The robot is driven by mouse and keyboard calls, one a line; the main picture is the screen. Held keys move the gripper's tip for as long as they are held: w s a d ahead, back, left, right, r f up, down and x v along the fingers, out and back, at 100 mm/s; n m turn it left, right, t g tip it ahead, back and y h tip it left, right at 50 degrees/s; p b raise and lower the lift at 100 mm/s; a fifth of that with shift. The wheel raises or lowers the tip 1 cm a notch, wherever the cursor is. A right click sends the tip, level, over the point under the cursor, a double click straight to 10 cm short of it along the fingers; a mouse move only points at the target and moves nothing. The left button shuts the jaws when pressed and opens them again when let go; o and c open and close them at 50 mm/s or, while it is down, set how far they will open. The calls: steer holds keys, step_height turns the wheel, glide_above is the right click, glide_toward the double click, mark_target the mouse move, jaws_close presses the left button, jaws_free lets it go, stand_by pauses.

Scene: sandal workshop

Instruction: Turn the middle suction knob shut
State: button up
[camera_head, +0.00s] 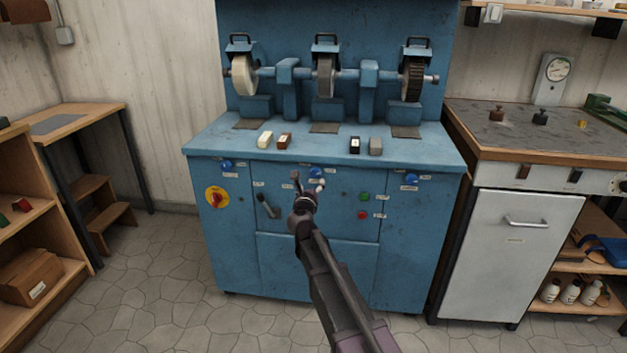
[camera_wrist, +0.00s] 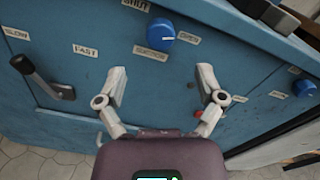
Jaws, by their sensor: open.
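The middle suction knob (camera_head: 316,173) is a round blue knob on the front of the blue machine, below its worktop. In the wrist view the knob (camera_wrist: 160,33) has a SHUT label at its upper left, OPEN at its right and SUCTION below. A small pale mark shows on its right part, but I cannot read its setting surely. My gripper (camera_head: 308,186) is in front of the panel at the knob. In the wrist view my gripper (camera_wrist: 161,75) is open and empty, its fingers spread either side of the knob's line, short of it. The knob is not between the fingertips.
A speed lever (camera_wrist: 42,78) with SLOW and FAST labels sticks out at left. Another blue knob (camera_head: 411,179) is at right, one (camera_head: 226,163) at left. Green (camera_head: 364,197) and red (camera_head: 362,215) buttons sit lower right. The worktop edge (camera_head: 320,162) overhangs above.

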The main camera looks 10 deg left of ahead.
mark_target(315, 174)
steer(key=s, duration=0.3)
steer(key=shift+s, duration=0.1)
stand_by(0.4)
steer(key=m, duration=0.2)
steer(key=s+m, duration=0.1)
steer(key=m, duration=0.1)
steer(key=s+m, duration=0.1)
steer(key=m, duration=0.1)
steer(key=shift+a+f+h, duration=0.2)
steer(key=shift+a+h, duration=0.1)
steer(key=w, duration=0.9)
steer(key=w+d, duration=0.1)
steer(key=w, duration=0.3)
steer(key=shift+w, duration=0.35)
steer(key=c, duration=1.1)
